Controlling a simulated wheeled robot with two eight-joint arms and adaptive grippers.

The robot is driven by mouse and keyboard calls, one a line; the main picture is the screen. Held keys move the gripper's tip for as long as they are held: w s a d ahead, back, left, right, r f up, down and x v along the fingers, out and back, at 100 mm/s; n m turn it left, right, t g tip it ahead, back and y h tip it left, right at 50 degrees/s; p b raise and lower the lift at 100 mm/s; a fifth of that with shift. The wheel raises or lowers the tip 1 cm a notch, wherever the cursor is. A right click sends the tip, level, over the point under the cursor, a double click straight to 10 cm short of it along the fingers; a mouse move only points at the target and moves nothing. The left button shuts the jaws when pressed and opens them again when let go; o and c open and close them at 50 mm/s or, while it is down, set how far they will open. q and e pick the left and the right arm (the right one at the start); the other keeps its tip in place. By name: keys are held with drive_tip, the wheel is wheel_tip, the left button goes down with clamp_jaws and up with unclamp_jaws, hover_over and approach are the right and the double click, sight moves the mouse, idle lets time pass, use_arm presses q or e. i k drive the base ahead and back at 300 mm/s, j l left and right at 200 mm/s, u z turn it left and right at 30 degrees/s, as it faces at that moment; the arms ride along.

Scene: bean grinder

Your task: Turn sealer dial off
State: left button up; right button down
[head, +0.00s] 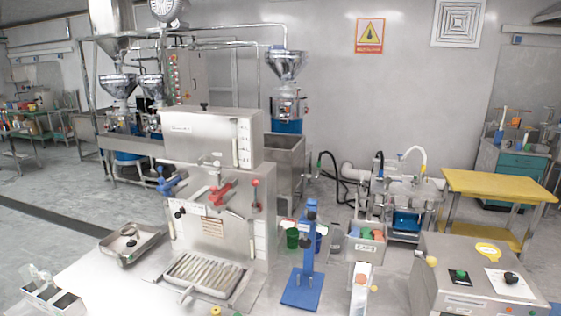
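A stainless steel box-shaped machine (455,300) stands at the bottom right, cut off by the frame's lower edge. It looks like the sealer, though I cannot read a name on it. A round black dial (511,278) sits on a white plate on its top. Its pointer setting is too small to tell. Neither of my grippers shows in the head view.
A tall steel dispenser (213,150) with red and blue levers stands left of centre. A blue stand (303,285), a small white device (361,288) and a labelled bin (364,245) stand between it and the right machine. A yellow table (500,185) is behind.

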sight(511, 278)
drive_tip(key=z, duration=1.4)
drive_tip(key=k+l, duration=0.1)
drive_tip(key=l, duration=0.6)
drive_tip(key=k+l+u, duration=0.1)
drive_tip(key=l, duration=0.25)
drive_tip(key=k, duration=0.05)
